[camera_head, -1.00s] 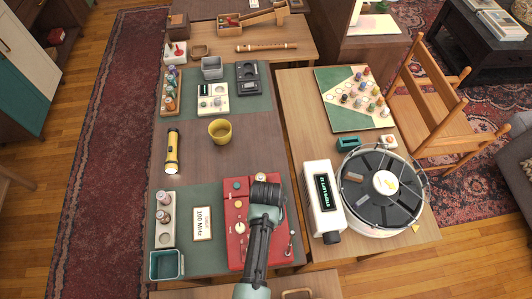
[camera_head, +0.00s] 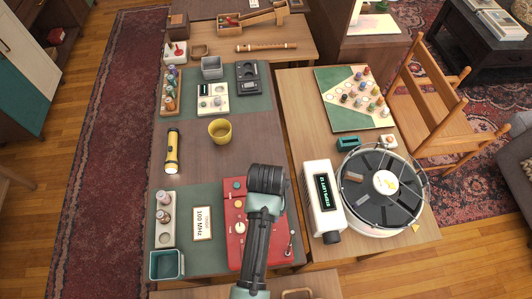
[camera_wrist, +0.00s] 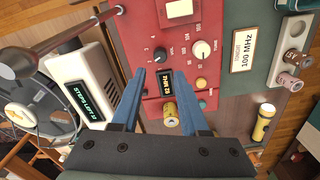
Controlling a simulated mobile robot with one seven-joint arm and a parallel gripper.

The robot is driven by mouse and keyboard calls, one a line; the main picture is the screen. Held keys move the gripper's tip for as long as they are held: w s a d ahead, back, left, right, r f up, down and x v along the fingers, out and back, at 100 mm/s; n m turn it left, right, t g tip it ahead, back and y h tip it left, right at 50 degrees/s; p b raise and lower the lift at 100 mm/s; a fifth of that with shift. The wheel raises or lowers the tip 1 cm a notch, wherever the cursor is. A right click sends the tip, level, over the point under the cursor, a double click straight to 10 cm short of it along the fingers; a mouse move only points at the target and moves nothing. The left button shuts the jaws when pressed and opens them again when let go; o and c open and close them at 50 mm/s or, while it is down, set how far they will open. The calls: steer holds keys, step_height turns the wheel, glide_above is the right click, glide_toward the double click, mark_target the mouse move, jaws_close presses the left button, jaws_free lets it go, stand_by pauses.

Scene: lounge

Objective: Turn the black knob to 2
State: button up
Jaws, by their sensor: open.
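The red control panel (camera_head: 235,245) lies on the near right part of the left table, partly hidden by my arm in the head view. In the wrist view, the panel (camera_wrist: 185,20) shows a dark knob (camera_wrist: 160,55) with small marks around it, beside a white knob (camera_wrist: 201,49). I cannot read clearly where the dark knob points. In the head view my gripper's fingertips are hidden.
A white box with a green display (camera_head: 322,190) stands right of the panel, beside a round black carousel (camera_head: 360,205). A 100 MHz card (camera_head: 203,222) lies left of the panel.

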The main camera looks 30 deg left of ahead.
step_height(320, 180, up, 5)
steer(key=shift+r, duration=0.2)
stand_by(0.6)
